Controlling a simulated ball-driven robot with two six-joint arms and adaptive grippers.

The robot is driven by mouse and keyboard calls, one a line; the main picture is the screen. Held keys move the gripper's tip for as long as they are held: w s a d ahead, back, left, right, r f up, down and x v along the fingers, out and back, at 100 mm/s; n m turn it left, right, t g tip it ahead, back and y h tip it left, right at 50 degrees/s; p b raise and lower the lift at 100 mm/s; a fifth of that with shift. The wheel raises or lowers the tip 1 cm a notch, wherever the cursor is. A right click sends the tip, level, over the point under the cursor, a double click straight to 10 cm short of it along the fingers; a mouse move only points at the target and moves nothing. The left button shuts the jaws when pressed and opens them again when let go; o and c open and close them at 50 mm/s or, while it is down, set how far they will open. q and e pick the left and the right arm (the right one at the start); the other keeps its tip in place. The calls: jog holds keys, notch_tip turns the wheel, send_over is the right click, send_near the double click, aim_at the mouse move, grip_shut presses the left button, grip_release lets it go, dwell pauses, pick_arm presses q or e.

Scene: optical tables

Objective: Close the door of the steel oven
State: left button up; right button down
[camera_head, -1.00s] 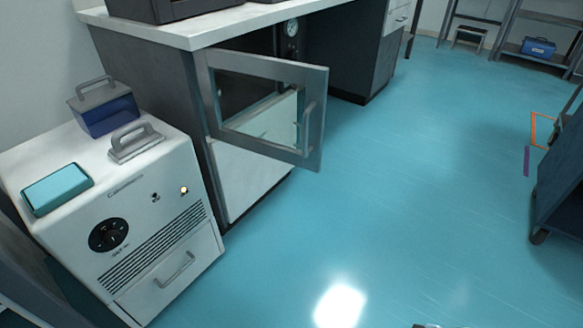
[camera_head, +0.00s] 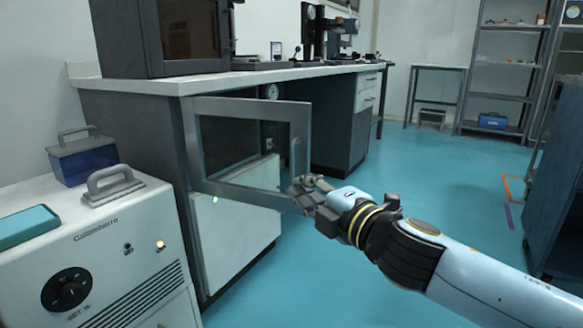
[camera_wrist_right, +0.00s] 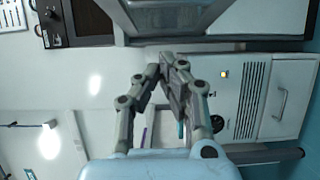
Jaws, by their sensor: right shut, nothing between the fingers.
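The steel oven's door (camera_head: 250,106) is a grey metal frame with a window, standing open at the cabinet under the white counter. It is hinged at its left side, and an upright handle (camera_head: 297,155) is near its right edge. My right gripper (camera_head: 302,184) is shut and empty. It is at the door's lower right corner, just below the handle, and covers part of that corner. I cannot tell if it touches the door. The wrist view shows the closed fingers (camera_wrist_right: 172,75) with nothing between them. My left gripper is not in view.
A white appliance (camera_head: 95,240) with a dial stands left of the door, with a blue case (camera_head: 85,162) and a teal box (camera_head: 25,226) on top. A dark oven (camera_head: 190,35) sits on the counter (camera_head: 215,84). Blue floor (camera_head: 400,180) is open to the right.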

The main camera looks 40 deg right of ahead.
aim_at(291, 169)
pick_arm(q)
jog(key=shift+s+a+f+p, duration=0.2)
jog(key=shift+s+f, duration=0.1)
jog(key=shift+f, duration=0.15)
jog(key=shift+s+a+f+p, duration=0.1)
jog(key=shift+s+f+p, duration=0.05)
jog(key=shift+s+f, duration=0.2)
pick_arm(e)
jog(key=shift+w+d, duration=0.5)
jog(key=shift+w, duration=0.9)
jog(key=shift+w+d, duration=0.55)
jog(key=shift+w, duration=0.8)
jog(key=shift+w+d, duration=0.5)
jog(key=shift+w, duration=0.9)
